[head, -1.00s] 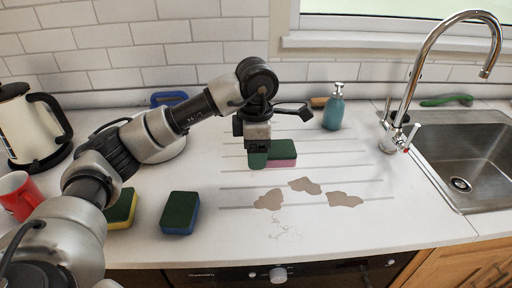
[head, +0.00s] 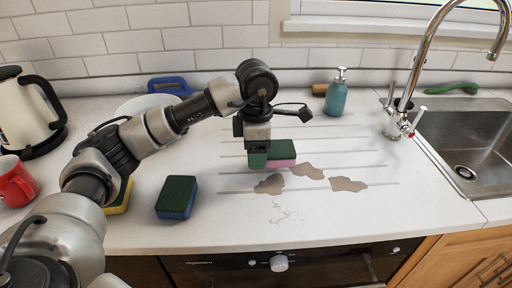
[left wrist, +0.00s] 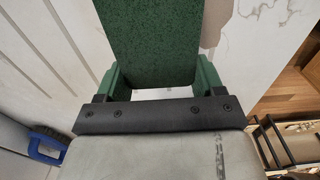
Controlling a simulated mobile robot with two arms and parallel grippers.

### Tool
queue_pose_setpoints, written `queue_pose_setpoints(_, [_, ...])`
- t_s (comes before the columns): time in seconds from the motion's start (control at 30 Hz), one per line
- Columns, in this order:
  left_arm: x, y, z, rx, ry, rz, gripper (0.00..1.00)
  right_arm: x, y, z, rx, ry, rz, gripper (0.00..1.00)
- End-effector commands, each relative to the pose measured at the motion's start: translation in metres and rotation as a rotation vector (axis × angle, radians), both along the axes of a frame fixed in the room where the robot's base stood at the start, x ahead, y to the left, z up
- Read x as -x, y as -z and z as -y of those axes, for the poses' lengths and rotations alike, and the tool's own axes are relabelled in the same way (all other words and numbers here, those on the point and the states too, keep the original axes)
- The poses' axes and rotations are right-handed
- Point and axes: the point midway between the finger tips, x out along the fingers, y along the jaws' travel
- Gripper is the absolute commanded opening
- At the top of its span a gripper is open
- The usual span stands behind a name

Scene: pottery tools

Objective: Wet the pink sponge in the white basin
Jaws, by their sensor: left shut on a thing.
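The pink sponge (head: 283,152) has a green top and a pink lower layer. My left gripper (head: 258,158) is shut on its left end, above the white counter. In the left wrist view the green face of the sponge (left wrist: 152,40) fills the space between the two green fingers of my left gripper (left wrist: 158,78). I cannot tell whether the sponge touches the counter. A white round vessel (head: 131,104), probably the white basin, stands at the back left, mostly hidden behind my left arm. My right gripper is not in view.
A green-blue sponge (head: 176,198) and a green-yellow sponge (head: 121,198) lie at the front left. A red mug (head: 18,184) and kettle (head: 30,112) stand far left. Brown stains (head: 348,185) mark the counter.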

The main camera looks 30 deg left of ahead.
Motion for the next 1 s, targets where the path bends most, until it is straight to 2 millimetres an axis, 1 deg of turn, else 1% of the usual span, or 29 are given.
queue_pose_setpoints(0.03, [0.000,0.005,0.000,0.000,0.000,0.000,0.60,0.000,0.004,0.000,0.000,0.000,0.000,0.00])
queue_pose_setpoints(0.57, [0.000,0.031,0.000,-0.001,0.000,-0.001,0.60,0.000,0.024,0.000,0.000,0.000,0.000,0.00])
queue_pose_setpoints(0.87, [0.000,0.033,0.000,0.000,0.000,0.000,0.60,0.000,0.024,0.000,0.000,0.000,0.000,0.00])
queue_pose_setpoints(0.9, [0.000,0.033,0.000,0.000,0.000,0.000,0.71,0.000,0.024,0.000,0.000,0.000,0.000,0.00])
queue_pose_setpoints(0.97, [0.000,0.033,0.000,0.000,0.000,0.000,0.79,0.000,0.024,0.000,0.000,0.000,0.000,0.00])
queue_pose_setpoints(1.0, [0.000,0.033,0.000,0.000,0.000,0.000,0.79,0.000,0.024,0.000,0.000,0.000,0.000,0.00])
